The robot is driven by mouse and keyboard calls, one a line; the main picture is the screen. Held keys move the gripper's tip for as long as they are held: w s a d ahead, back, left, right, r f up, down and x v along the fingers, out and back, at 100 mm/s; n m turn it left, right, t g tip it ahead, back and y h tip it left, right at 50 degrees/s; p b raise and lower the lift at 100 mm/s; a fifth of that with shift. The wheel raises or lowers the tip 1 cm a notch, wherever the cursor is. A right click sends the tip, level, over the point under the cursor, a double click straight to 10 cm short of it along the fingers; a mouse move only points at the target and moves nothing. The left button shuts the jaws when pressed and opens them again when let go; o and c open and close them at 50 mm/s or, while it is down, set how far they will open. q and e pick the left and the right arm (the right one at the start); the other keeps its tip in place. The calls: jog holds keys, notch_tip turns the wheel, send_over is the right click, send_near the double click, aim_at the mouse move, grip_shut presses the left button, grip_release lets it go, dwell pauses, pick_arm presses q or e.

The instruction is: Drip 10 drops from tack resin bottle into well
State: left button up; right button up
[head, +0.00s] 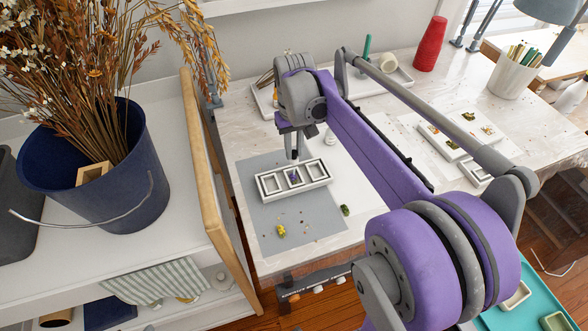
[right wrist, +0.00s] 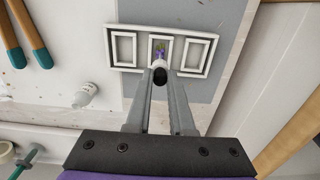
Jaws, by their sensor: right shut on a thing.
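A light, rectangular mold (head: 313,179) with three rectangular wells lies on a grey mat. The middle well has a small purple flower (head: 294,175) in it. My right gripper (head: 292,155) is over the back edge of the mold in the head view. In the right wrist view, the right gripper (right wrist: 160,82) is shut on a small white bottle (right wrist: 160,64), seen end-on with a dark end towards the camera. The bottle overlaps the near part of the middle well; its tip and any drops are hidden. The mold also shows there (right wrist: 196,70). My left gripper is not in view.
Another white bottle (right wrist: 85,94) lies or stands beside the mat (head: 262,219). Teal-handled tools (right wrist: 42,53) are beyond it. Dried flower bits (head: 281,231) lie on the mat. A red cone-shaped object (head: 430,44) and a white tray (head: 402,78) are further back.

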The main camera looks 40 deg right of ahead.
jog(key=shift+r+p, duration=1.2)
jog(key=shift+r, duration=0.85)
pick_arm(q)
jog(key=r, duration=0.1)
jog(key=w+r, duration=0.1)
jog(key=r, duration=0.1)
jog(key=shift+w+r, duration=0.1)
pick_arm(e)
jog(key=shift+f, duration=0.1)
